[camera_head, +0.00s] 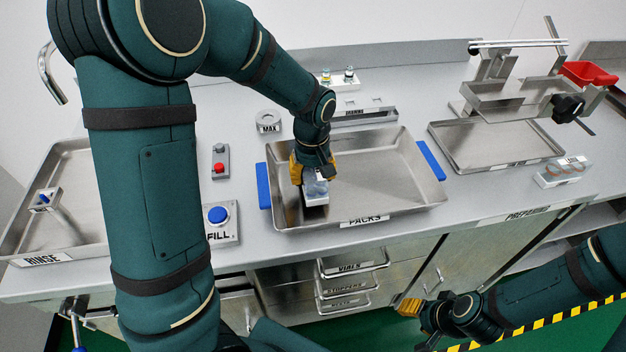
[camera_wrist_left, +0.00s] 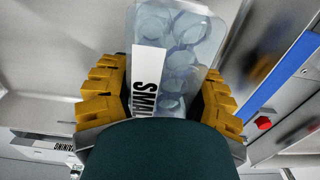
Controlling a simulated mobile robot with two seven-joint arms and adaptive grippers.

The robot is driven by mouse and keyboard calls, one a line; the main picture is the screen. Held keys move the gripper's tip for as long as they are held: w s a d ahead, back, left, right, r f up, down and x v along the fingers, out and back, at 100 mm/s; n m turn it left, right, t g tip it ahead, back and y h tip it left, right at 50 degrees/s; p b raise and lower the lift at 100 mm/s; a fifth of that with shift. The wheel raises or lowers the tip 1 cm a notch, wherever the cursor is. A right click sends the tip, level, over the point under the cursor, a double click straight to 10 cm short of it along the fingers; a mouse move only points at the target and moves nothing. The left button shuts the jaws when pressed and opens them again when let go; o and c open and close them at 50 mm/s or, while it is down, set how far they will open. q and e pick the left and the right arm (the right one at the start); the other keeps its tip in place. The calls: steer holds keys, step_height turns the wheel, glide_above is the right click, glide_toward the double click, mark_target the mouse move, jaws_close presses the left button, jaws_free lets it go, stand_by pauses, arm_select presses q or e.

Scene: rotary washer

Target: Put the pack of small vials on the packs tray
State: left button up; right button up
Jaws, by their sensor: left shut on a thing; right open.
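The pack of small vials (camera_head: 316,188) is a clear plastic pack with a white label; its label and round vials show close up in the left wrist view (camera_wrist_left: 172,58). My left gripper (camera_head: 311,172) has its yellow fingers on both sides of the pack and is shut on it. The pack is over the left front part of the packs tray (camera_head: 385,165), a metal tray labelled PACKS with blue handles. I cannot tell whether the pack touches the tray floor. My right gripper (camera_head: 412,308) is low at the front right, away from the counter; its fingers are partly hidden.
A metal tray (camera_head: 495,143) stands right of the packs tray, below a metal stand. The rinse basin (camera_head: 85,215) is at left. A FILL button (camera_head: 217,215) and a small control box (camera_head: 220,162) stand left of the packs tray. The rest of the packs tray is clear.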

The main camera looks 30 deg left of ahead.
arm_select(q)
steer(key=shift+f, duration=0.9)
steer(key=shift+f+b, duration=0.3)
steer(key=o, duration=1.3)
steer(key=shift+r, duration=0.15)
